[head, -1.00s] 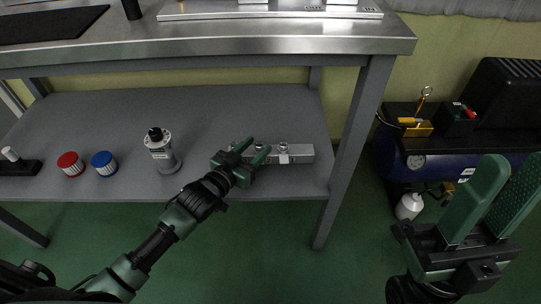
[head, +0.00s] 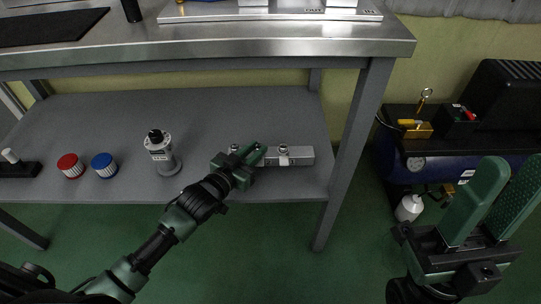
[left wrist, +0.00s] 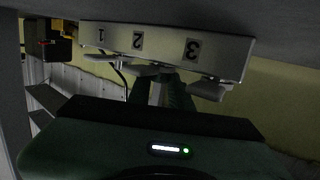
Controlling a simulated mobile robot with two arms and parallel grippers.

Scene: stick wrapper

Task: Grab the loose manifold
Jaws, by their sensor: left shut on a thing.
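The loose manifold (head: 298,156) is a light grey metal bar with round fittings on top, lying on the grey lower shelf near its right end. In the left wrist view the manifold (left wrist: 215,52) shows labels 1, 2 and 3 and small levers along one edge.
A grey bottle (head: 162,153), a blue-capped filter (head: 104,164) and a red-capped filter (head: 70,165) stand left on the shelf. The steel worktop (head: 220,42) hangs above. A table leg (head: 355,150) stands right of the manifold, with a blue compressor (head: 400,172) beyond.

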